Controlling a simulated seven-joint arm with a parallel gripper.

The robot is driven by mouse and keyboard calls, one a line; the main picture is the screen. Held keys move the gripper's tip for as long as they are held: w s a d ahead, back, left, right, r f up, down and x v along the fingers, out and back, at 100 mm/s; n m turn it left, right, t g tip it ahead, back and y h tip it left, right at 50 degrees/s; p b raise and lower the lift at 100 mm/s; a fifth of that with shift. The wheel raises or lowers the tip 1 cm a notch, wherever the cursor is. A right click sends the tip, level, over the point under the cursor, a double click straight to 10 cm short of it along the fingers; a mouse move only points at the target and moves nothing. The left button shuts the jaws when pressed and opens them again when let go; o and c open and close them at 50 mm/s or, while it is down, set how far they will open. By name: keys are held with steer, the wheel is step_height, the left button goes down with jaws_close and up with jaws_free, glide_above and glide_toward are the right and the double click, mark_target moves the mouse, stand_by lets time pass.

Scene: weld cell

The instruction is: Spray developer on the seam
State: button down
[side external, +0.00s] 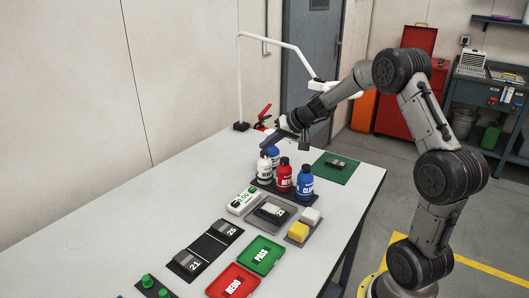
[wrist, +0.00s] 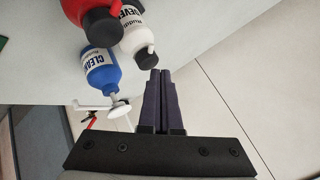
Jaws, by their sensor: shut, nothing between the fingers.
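The developer bottle is white with a black cap and stands among the bottles in the side view (side external: 264,170). In the wrist view its label, partly readable as "DEVE", shows (wrist: 134,38). My gripper (side external: 265,145) is shut and empty, its fingers just above and behind the white bottle's cap. In the wrist view my fingertips (wrist: 160,73) appear close to that cap; I cannot tell whether they touch. A dark plate numbered 23 (side external: 271,212) lies in a grey tray (side external: 256,222) in front of the bottles. Its seam is too small to make out.
A red bottle (side external: 284,180) and blue bottles (side external: 305,184) crowd the white one. Sponge-like blocks (side external: 298,232), a white-green device (side external: 243,201), a green PASS tray (side external: 261,255) and a red REDO tray (side external: 232,283) lie nearer. The table's left side is clear.

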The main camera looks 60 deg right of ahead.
steer(key=shift+r, duration=0.3)
steer(key=shift+r, duration=2.55)
